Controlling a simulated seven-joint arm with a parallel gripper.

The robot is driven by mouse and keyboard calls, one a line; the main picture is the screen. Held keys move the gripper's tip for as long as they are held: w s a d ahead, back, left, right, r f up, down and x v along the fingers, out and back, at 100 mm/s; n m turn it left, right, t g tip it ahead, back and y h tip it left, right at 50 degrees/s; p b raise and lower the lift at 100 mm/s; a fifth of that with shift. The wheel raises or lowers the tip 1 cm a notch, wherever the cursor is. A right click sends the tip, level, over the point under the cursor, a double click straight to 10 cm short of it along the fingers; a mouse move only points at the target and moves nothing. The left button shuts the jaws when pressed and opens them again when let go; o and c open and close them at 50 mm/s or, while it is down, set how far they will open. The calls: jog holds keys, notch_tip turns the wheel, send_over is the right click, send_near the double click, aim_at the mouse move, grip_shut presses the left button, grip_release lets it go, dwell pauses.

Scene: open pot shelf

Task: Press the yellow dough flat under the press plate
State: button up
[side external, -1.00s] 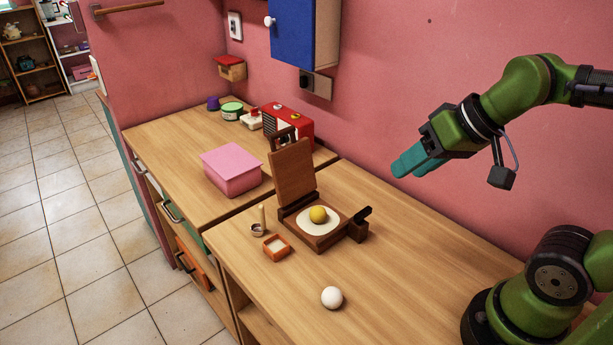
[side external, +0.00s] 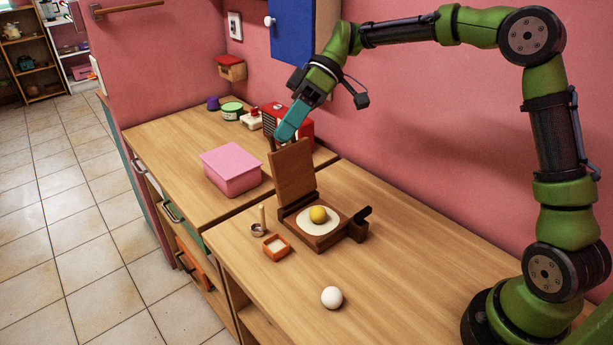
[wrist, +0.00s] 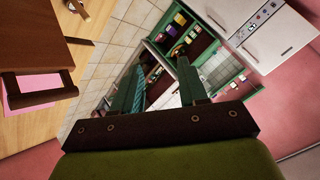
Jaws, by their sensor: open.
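The yellow dough (side external: 318,214) is a round ball on a pale round disc (side external: 331,228) on the wooden press base (side external: 323,241). The press plate (side external: 293,173) is hinged open and stands upright behind the dough. My gripper (side external: 287,132) is open and empty, its teal fingers just above and behind the plate's top edge, pointing down-left. In the side view the fingers overlap the plate's handle and hide part of it; I cannot tell whether they touch. The wrist view shows the plate (wrist: 35,40) and its bar handle (wrist: 42,90) at the left, outside the open fingers (wrist: 160,80).
A pink box (side external: 232,170) stands left of the press, and a red appliance (side external: 297,126) stands behind it. An orange tray (side external: 277,247), a small cup (side external: 258,229) and a white ball (side external: 332,297) are in front.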

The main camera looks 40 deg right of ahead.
jog(key=w+d+n+y, duration=0.2)
jog(key=w+d+y, duration=0.1)
jog(key=w+y, duration=0.15)
jog(key=n+y, duration=0.3)
jog(key=y, duration=0.1)
send_over(292, 164)
jog(key=w, duration=0.3)
jog(key=shift+t+h, duration=0.25)
jog(key=shift+t, duration=0.05)
notch_tip(292, 164, down, 7)
jog(key=shift+s+f, duration=0.15)
jog(key=shift+f, duration=0.05)
jog(key=shift+a, duration=0.65)
grip_shut()
